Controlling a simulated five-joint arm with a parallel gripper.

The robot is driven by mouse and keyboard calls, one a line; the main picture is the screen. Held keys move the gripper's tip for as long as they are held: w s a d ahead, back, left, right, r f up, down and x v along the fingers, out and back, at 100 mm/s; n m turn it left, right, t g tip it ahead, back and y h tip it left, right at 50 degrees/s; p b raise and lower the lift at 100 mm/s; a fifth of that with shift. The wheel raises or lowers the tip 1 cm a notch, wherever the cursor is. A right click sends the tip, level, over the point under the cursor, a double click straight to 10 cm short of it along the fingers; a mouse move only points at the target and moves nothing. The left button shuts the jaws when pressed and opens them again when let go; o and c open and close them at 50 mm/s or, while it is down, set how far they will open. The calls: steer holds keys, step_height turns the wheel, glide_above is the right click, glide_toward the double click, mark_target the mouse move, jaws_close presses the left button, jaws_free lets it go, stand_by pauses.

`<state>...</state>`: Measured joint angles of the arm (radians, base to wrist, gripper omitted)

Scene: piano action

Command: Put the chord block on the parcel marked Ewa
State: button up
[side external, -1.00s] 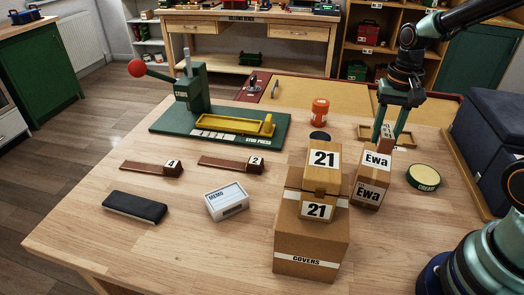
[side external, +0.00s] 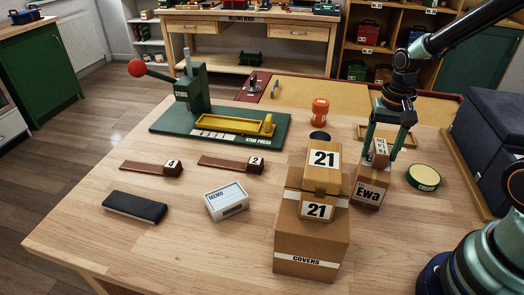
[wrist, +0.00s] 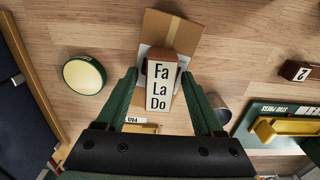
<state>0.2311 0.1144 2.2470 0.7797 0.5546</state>
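The chord block (side external: 380,148) is a small brown block with a white label; in the wrist view the block (wrist: 160,85) reads Fa La Do. It stands upright over the top of the parcel marked Ewa (side external: 368,194), a brown carton, and covers the parcel's top label in the side view. It appears to rest on the parcel. The parcel's cardboard top (wrist: 168,28) shows around the block in the wrist view. My gripper (side external: 385,157) is open, with its green fingers on either side of the block. In the wrist view my gripper (wrist: 160,75) shows gaps to the block.
Stacked cartons marked 21 (side external: 318,180) and COVERS (side external: 311,248) stand close left of the parcel. A round green tin (side external: 423,177) is to its right. An orange jar (side external: 320,112) and a stud press (side external: 220,130) are farther back.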

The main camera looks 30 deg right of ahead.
mark_target(382, 146)
step_height(382, 146, up, 12)
steer(key=s+a+r+n+t, duration=0.2)
steer(key=s+a+n+t, duration=0.1)
steer(key=a+n+t, duration=0.2)
steer(key=shift+a+r+n+t, duration=0.3)
steer(key=shift+a+n, duration=0.9)
steer(key=shift+n, duration=0.8)
